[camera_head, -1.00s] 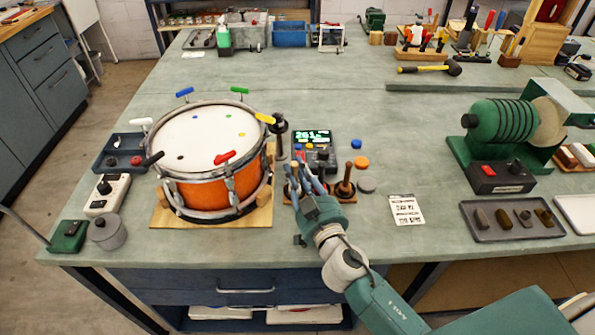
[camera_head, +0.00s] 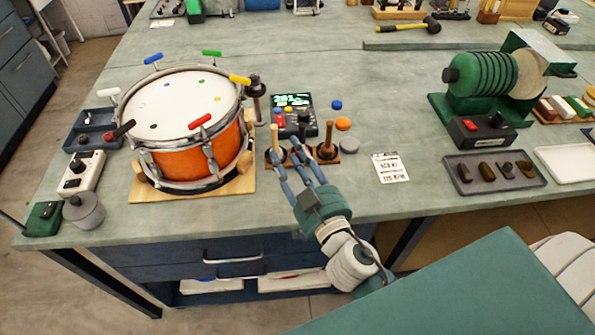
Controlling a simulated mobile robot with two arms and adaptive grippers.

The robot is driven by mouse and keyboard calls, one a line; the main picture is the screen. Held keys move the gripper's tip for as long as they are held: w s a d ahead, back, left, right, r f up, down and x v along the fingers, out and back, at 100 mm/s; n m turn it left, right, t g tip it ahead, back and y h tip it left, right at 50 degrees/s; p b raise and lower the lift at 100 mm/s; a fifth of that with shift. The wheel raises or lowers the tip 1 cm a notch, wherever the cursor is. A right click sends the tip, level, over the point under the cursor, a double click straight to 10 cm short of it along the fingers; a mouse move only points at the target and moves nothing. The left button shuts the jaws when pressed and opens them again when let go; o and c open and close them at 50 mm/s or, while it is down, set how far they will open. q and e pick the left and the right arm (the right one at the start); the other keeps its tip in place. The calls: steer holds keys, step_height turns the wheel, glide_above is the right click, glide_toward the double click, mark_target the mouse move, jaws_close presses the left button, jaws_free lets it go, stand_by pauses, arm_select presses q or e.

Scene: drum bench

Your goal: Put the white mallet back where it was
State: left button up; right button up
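A small dark wooden stand (camera_head: 345,148) sits at the front of the bench, right of the orange drum (camera_head: 188,150). Upright sticks stand on it: a pale one (camera_head: 275,138) at its left and a brown one (camera_head: 326,138) at its right. I cannot make out a white mallet head on any of them. My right gripper (camera_head: 297,160) is at the front of the stand, with its fingers spread apart and pointing away from me. It looks open, and the fingers partly hide the middle of the stand. My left gripper is not in view.
A control box with a green display (camera_head: 291,101) stands behind the stand. A dark clamp post (camera_head: 257,95) rises beside the drum. A printed card (camera_head: 390,168), a tray of dark pieces (camera_head: 466,185) and a green machine (camera_head: 490,85) are to the right.

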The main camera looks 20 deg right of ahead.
steer(key=s, duration=0.2)
steer(key=shift+s+f+b, duration=0.2)
steer(key=shift+s+b, duration=0.2)
steer(key=shift+s+d+r, duration=0.1)
steer(key=shift+s+r, duration=0.1)
steer(key=shift+s, duration=0.4)
steer(key=shift+f, duration=0.1)
